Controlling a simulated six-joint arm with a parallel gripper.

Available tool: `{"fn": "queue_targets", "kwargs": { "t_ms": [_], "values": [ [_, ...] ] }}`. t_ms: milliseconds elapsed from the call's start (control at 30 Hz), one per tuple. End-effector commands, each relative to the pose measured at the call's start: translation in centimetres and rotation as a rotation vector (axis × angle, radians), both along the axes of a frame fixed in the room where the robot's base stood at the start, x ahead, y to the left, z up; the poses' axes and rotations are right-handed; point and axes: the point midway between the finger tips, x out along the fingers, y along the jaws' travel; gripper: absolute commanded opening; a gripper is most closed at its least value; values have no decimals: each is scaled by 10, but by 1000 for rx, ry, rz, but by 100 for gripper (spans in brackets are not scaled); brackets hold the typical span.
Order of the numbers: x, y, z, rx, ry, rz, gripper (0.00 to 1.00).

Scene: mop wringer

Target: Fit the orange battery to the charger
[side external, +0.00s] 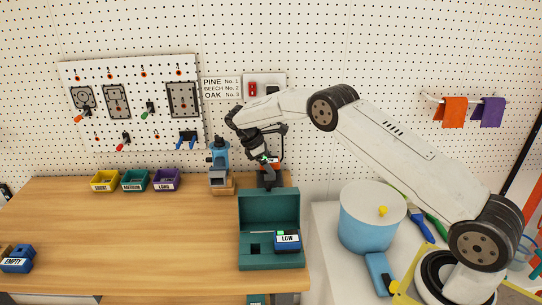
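My gripper (268,155) is at the back right of the bench, pointing down. Just below it a small dark item with an orange part (270,164) shows, which may be the orange battery. It is small and partly hidden, and I cannot tell whether my fingers are closed on it or only around it. Under it is a dark block (267,181), possibly the charger, on the bench behind the green case. I cannot tell whether the orange part is seated in that block. A small green spot shows at the gripper.
The open green case (257,206) holds a blue battery marked LOW (287,241). A blue drill (219,160) stands close left of my gripper. A blue EMPTY battery (17,262) lies far left. The bench middle is clear.

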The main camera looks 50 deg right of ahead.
Motion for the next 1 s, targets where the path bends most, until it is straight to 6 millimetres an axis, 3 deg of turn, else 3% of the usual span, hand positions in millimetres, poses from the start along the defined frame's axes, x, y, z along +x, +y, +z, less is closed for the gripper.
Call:
{"fn": "queue_targets", "kwargs": {
  "t_ms": [367,667,1000],
  "values": [
    [0,0,3,1,1,0,100],
    [0,0,33,0,-1,0,100],
    [-20,4,55,0,0,0,100]
  ]
}}
